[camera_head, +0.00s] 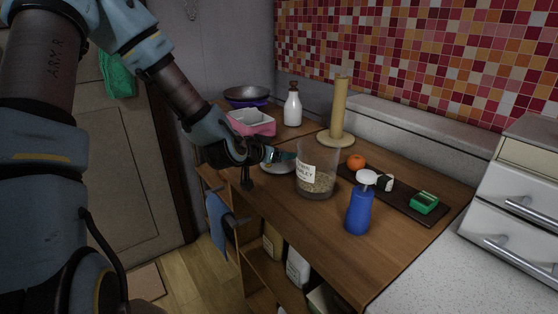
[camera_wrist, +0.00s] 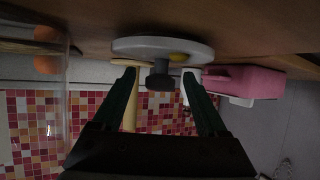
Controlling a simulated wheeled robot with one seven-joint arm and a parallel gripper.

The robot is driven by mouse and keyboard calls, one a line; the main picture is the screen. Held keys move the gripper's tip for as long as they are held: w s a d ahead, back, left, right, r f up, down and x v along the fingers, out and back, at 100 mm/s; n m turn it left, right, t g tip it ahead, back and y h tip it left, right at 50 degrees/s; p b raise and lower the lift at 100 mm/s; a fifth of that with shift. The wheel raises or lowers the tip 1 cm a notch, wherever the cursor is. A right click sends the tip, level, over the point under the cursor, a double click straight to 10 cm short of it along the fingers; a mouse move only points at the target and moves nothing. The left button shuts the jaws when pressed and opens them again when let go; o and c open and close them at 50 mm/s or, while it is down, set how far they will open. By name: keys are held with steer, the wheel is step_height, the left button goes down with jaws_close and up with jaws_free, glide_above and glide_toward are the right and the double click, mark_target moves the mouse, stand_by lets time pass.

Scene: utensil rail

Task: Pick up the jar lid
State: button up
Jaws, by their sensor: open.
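The jar lid (camera_wrist: 130,46) is a pale grey disc with a dark knob (camera_wrist: 159,76). In the wrist view, which is upside down, it lies on the wooden top with the knob standing up from it. My gripper (camera_wrist: 160,72) is open, one fingertip on each side of the knob, with visible gaps. In the head view the lid (camera_head: 270,168) shows as a pale disc left of the glass jar (camera_head: 318,178), partly hidden by my gripper (camera_head: 281,156). The jar is open, labelled, and partly filled with grain.
A dark tray (camera_head: 403,206) with a green box (camera_head: 424,202) lies to the right. Behind are a pink container (camera_head: 251,123), a white bottle (camera_head: 292,108) and a paper-towel post (camera_head: 339,110). A small yellow patch shows by the lid.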

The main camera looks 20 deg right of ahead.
steer(key=shift+w+d, duration=0.1)
jaws_close()
stand_by(0.6)
